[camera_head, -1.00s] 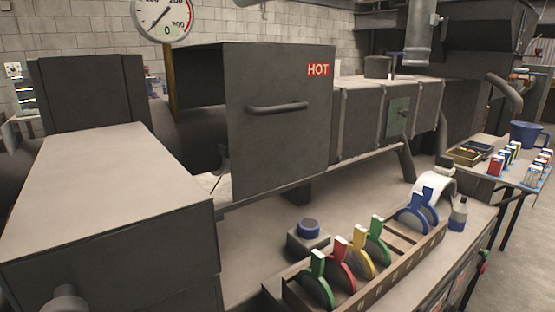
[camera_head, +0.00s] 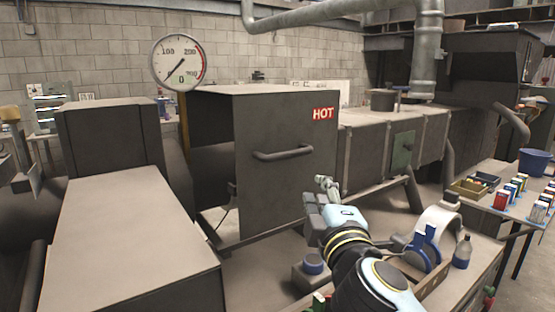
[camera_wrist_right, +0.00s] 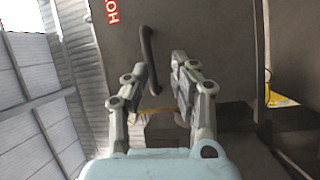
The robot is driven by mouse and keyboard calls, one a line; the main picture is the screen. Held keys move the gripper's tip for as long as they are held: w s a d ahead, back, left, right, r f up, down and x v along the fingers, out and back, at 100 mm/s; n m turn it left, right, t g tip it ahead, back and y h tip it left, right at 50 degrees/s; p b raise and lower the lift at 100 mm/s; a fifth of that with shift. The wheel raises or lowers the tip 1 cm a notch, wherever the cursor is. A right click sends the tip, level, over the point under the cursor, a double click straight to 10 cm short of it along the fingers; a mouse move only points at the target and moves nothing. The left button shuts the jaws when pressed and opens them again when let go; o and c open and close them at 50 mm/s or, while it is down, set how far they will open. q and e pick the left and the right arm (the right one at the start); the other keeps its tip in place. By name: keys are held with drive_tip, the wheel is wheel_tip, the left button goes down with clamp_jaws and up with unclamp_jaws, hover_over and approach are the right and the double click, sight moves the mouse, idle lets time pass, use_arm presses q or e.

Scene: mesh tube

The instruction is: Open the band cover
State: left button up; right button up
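The band cover appears to be the dark grey boxy hood (camera_head: 260,195) with a red HOT label (camera_head: 324,113) and a horizontal bar handle (camera_head: 282,154) on its front. My right gripper (camera_head: 326,183) is in front of the cover, below and right of the handle in the head view. In the right wrist view the gripper (camera_wrist_right: 154,75) is open and empty. The handle (camera_wrist_right: 149,60) shows beyond and between its fingers, and the label (camera_wrist_right: 112,11) is at the upper left. No contact with the handle is visible. My left gripper is not in view.
A round gauge (camera_head: 178,62) stands above the cover's left. A flat-topped machine block (camera_head: 130,235) fills the front left.

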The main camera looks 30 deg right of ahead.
sight(291, 156)
drive_tip(key=w+r, duration=0.1)
drive_tip(key=w, duration=0.3)
drive_tip(key=w+r+n+y+p, duration=0.1)
drive_tip(key=w, duration=0.3)
drive_tip(key=w+r+n+t+p, duration=0.1)
drive_tip(key=w+r, duration=0.1)
drive_tip(key=w, duration=0.1)
drive_tip(key=shift+w+d, duration=0.15)
drive_tip(key=shift+w, duration=0.25)
clamp_jaws()
